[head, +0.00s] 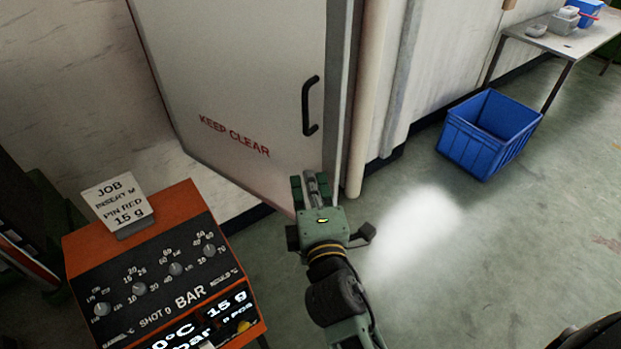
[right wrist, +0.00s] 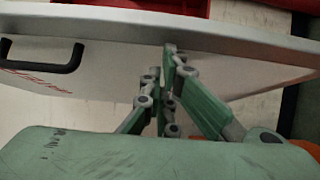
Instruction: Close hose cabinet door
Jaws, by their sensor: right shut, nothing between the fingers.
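The cabinet door (head: 240,80) is a pale panel with red "KEEP CLEAR" lettering. Its black handle (head: 309,106) is near its right edge. The door stands at an angle to the marbled surface on its left; how wide it is open is hard to tell. My right gripper (head: 311,181) is shut and empty, low by the door's right edge and below the handle. In the right wrist view, its closed fingertips (right wrist: 169,52) are at the door's grey edge (right wrist: 225,37); contact is unclear. The handle shows there on the left (right wrist: 42,60). My left gripper is out of view.
An orange control box (head: 180,205) with a job card (head: 117,203) stands at front left. A pale pipe (head: 366,110) rises right of the door. A blue crate (head: 487,135) sits on the floor by a table (head: 565,42).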

